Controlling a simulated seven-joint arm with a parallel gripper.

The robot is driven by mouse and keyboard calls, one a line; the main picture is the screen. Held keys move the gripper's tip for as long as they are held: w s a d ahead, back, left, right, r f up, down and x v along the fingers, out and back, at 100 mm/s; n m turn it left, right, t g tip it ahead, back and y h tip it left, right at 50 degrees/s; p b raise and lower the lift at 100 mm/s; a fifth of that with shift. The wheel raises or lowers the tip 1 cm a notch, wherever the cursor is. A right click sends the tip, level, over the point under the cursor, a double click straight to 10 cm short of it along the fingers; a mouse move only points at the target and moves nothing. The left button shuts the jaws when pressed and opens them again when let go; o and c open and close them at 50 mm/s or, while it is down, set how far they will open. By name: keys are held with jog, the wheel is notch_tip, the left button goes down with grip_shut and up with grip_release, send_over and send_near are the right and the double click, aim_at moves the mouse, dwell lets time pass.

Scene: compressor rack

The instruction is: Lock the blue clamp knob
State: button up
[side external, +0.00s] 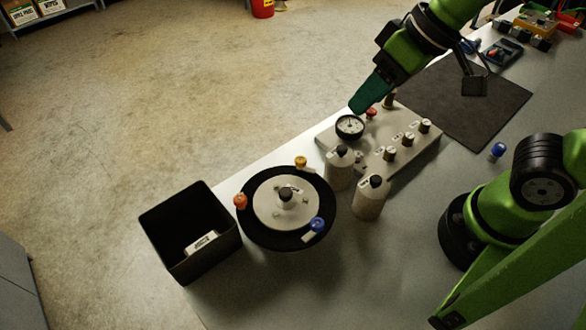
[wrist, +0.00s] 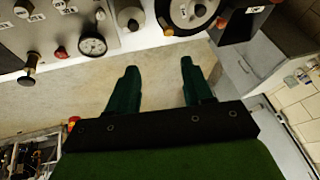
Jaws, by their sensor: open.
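The blue clamp knob (side external: 317,224) sits on the front right rim of a round black base (side external: 262,240) with a pale disc on top. The same base carries a yellow knob (side external: 300,162) at the back and an orange knob (side external: 240,201) at the left. My gripper (side external: 359,108) is high over the far end of the grey panel, well away from the blue knob. In the wrist view my gripper (wrist: 158,75) shows two green fingers apart with nothing between them. The blue knob cannot be made out in the wrist view.
A black bin (side external: 165,222) with a white item stands left of the base. Two grey canisters, one of them the nearer canister (side external: 369,202), stand right of it. The grey panel (side external: 400,165) carries a gauge (side external: 349,127) and several knobs. Another blue knob (side external: 497,150) lies near my arm.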

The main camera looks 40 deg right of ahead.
jog(key=s+a+n+g+h, duration=0.1)
jog(key=s+a+n+g, duration=0.15)
jog(key=a+n, duration=0.7)
notch_tip(320, 180, up, 2)
jog(key=n+g+h, duration=0.2)
jog(key=n, duration=0.7)
send_over(317, 222)
notch_tip(317, 222, down, 17)
jog(key=shift+r, duration=0.1)
jog(key=shift+c, duration=0.5)
grip_shut()
